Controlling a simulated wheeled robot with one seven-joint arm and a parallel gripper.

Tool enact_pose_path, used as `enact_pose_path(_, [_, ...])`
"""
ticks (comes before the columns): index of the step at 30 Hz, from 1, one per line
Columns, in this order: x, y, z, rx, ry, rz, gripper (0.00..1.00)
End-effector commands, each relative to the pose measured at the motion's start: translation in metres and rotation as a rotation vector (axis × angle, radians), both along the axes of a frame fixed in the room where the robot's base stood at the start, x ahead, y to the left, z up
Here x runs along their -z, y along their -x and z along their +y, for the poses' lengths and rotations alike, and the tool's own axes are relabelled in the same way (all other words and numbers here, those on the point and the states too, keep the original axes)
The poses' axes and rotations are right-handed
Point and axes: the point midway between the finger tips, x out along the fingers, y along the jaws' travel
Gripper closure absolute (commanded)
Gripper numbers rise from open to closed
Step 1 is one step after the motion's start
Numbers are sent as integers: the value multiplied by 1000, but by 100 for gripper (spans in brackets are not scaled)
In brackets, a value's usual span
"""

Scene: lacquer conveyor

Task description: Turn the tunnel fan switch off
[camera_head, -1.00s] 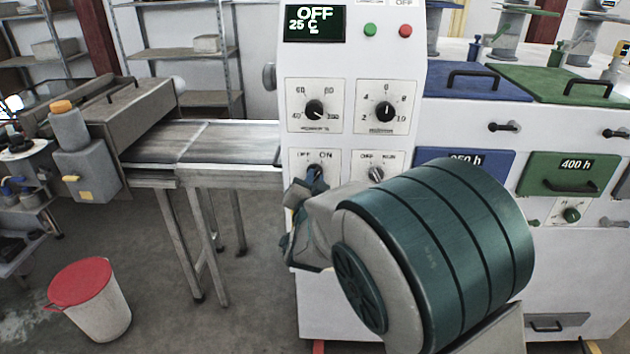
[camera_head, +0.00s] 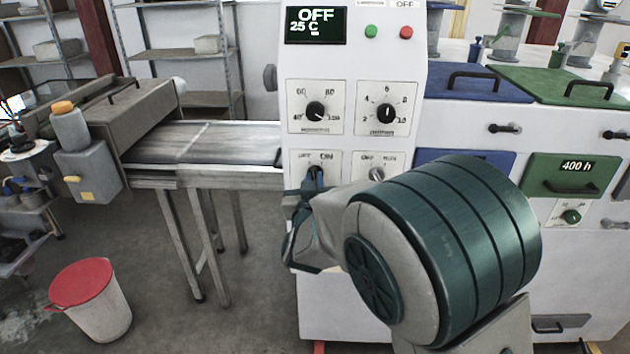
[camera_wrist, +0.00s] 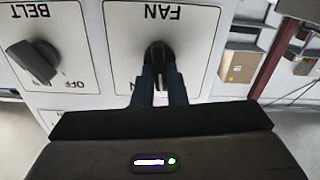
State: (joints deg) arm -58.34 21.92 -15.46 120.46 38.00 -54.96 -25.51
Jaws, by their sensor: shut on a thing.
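The fan switch is a dark rotary knob on a white plate marked OFF and ON, low on the white control panel. In the wrist view the fan switch (camera_wrist: 158,50) appears upside down beside the word FAN. In the head view the fan switch (camera_head: 316,172) shows just above my fingers. My gripper (camera_wrist: 158,82) is shut on the knob, with a finger on either side. It also shows in the head view (camera_head: 312,190), in front of the panel. The fingers partly hide the knob, and I cannot tell its exact angle.
The belt switch (camera_wrist: 34,62) is right beside the fan plate; it also shows in the head view (camera_head: 376,174). Two dials sit above. The panel display (camera_head: 316,25) reads OFF, 25 C. A conveyor (camera_head: 215,142) stands at the left, a red-lidded bin (camera_head: 95,310) on the floor.

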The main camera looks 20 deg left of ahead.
Motion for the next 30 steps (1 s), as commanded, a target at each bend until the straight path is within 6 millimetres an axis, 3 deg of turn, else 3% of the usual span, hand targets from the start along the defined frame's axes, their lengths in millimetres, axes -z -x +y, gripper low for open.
enact_pose_path(18, [0, 1, 3, -2, 499, -119, 100])
enact_pose_path(30, [2, 1, 3, -3, 536, -128, 100])
